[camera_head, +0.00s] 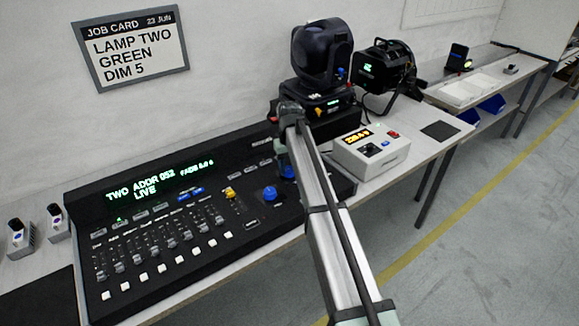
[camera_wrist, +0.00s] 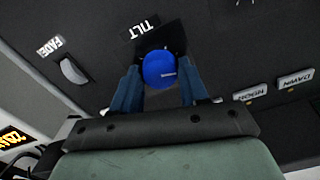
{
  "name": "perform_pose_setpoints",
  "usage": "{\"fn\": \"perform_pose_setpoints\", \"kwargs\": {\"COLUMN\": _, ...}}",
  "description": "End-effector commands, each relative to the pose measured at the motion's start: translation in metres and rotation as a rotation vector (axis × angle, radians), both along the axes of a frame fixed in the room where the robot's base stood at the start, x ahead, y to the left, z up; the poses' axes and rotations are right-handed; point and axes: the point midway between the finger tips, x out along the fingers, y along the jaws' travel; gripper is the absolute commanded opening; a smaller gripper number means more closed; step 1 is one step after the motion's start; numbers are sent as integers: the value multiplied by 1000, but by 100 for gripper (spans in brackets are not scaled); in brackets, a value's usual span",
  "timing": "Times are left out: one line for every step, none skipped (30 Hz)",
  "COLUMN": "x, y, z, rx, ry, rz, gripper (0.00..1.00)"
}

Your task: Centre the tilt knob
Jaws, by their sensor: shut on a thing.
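The blue tilt knob (camera_wrist: 160,70) sits on the dark console panel beside a white TILT label (camera_wrist: 144,26) in the wrist view. A small pale mark shows on the right part of its top. My gripper (camera_wrist: 160,64) has one dark blue finger on each side of the knob and is shut on it. In the head view my gripper (camera_head: 288,164) is down at the right part of the lighting console (camera_head: 250,228), and my arm hides most of the tilt knob there. The console display (camera_head: 155,182) reads TWO, ADDR 052, LIVE.
Another blue knob (camera_head: 270,193) stands just left of my arm. A yellow-capped control (camera_head: 230,193) and several faders are further left. A moving-head lamp (camera_head: 322,48) stands behind my gripper, and a white box (camera_head: 369,152) with a display is to the right. The job card (camera_head: 132,47) hangs behind.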

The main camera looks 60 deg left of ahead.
Motion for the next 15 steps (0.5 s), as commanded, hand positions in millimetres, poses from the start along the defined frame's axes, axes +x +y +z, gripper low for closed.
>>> {"fn": "perform_pose_setpoints", "kwargs": {"x": 0, "y": 0, "z": 0, "rx": 0, "ry": 0, "rz": -5, "gripper": 13}}
{"fn": "perform_pose_setpoints", "kwargs": {"x": 0, "y": 0, "z": 0, "rx": 0, "ry": 0, "rz": -9, "gripper": 13}}
{"fn": "perform_pose_setpoints", "kwargs": {"x": 0, "y": 0, "z": 0, "rx": 0, "ry": 0, "rz": -16, "gripper": 13}}
{"fn": "perform_pose_setpoints", "kwargs": {"x": 0, "y": 0, "z": 0, "rx": 0, "ry": 0, "rz": -24, "gripper": 13}}
{"fn": "perform_pose_setpoints", "kwargs": {"x": 0, "y": 0, "z": 0, "rx": 0, "ry": 0, "rz": -34, "gripper": 13}}
{"fn": "perform_pose_setpoints", "kwargs": {"x": 0, "y": 0, "z": 0, "rx": 0, "ry": 0, "rz": -49, "gripper": 13}}
{"fn": "perform_pose_setpoints", "kwargs": {"x": 0, "y": 0, "z": 0, "rx": 0, "ry": 0, "rz": -63, "gripper": 13}}
{"fn": "perform_pose_setpoints", "kwargs": {"x": 0, "y": 0, "z": 0, "rx": 0, "ry": 0, "rz": -78, "gripper": 13}}
{"fn": "perform_pose_setpoints", "kwargs": {"x": 0, "y": 0, "z": 0, "rx": 0, "ry": 0, "rz": -102, "gripper": 13}}
{"fn": "perform_pose_setpoints", "kwargs": {"x": 0, "y": 0, "z": 0, "rx": 0, "ry": 0, "rz": -120, "gripper": 13}}
{"fn": "perform_pose_setpoints", "kwargs": {"x": 0, "y": 0, "z": 0, "rx": 0, "ry": 0, "rz": -142, "gripper": 13}}
{"fn": "perform_pose_setpoints", "kwargs": {"x": 0, "y": 0, "z": 0, "rx": 0, "ry": 0, "rz": -173, "gripper": 13}}
{"fn": "perform_pose_setpoints", "kwargs": {"x": 0, "y": 0, "z": 0, "rx": 0, "ry": 0, "rz": -197, "gripper": 13}}
{"fn": "perform_pose_setpoints", "kwargs": {"x": 0, "y": 0, "z": 0, "rx": 0, "ry": 0, "rz": -222, "gripper": 13}}
{"fn": "perform_pose_setpoints", "kwargs": {"x": 0, "y": 0, "z": 0, "rx": 0, "ry": 0, "rz": -258, "gripper": 13}}
